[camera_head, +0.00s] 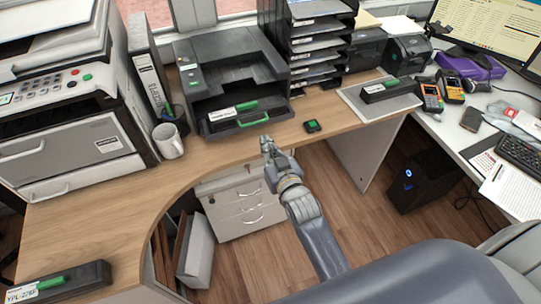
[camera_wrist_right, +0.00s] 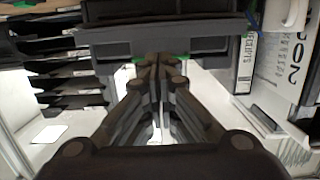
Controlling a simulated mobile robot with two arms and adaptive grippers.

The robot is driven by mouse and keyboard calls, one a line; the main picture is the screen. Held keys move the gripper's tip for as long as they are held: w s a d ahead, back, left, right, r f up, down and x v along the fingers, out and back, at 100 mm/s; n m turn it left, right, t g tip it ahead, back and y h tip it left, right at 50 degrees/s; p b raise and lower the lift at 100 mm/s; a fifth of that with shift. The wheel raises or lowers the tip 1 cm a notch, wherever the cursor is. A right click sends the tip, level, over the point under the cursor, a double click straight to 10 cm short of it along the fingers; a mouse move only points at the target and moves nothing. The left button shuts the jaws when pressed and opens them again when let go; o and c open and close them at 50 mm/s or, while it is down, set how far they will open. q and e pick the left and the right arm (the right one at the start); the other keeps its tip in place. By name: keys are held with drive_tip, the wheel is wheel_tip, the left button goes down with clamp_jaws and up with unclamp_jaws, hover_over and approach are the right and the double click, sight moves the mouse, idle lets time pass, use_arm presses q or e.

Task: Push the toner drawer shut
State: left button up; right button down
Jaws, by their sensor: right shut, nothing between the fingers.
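The dark printer (camera_head: 225,62) stands on the wooden desk with its toner drawer (camera_head: 217,127) pulled out at the front. The drawer has a green handle (camera_head: 253,120), and a black toner cartridge (camera_head: 238,113) with a white label and green strip lies in it. My right gripper (camera_head: 267,140) is shut and empty, just in front of the drawer near its handle. In the right wrist view the shut fingertips (camera_wrist_right: 158,60) point at the dark drawer front (camera_wrist_right: 205,47), with green showing on both sides of them. I cannot tell whether they touch. My left gripper is out of view.
A white mug (camera_head: 168,141) and a large copier (camera_head: 70,125) stand left of the printer. Paper trays (camera_head: 318,45) stand right of it. A small black-green item (camera_head: 312,126) lies near the desk edge. Other cartridges lie at bottom left (camera_head: 62,283) and on a grey mat (camera_head: 365,108).

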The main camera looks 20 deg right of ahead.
sight(250, 117)
drive_tip(key=shift+w+a+b, duration=0.1)
drive_tip(key=shift+w+b, duration=0.5)
drive_tip(key=shift+w, duration=2.3)
drive_tip(key=shift+w, duration=0.1)
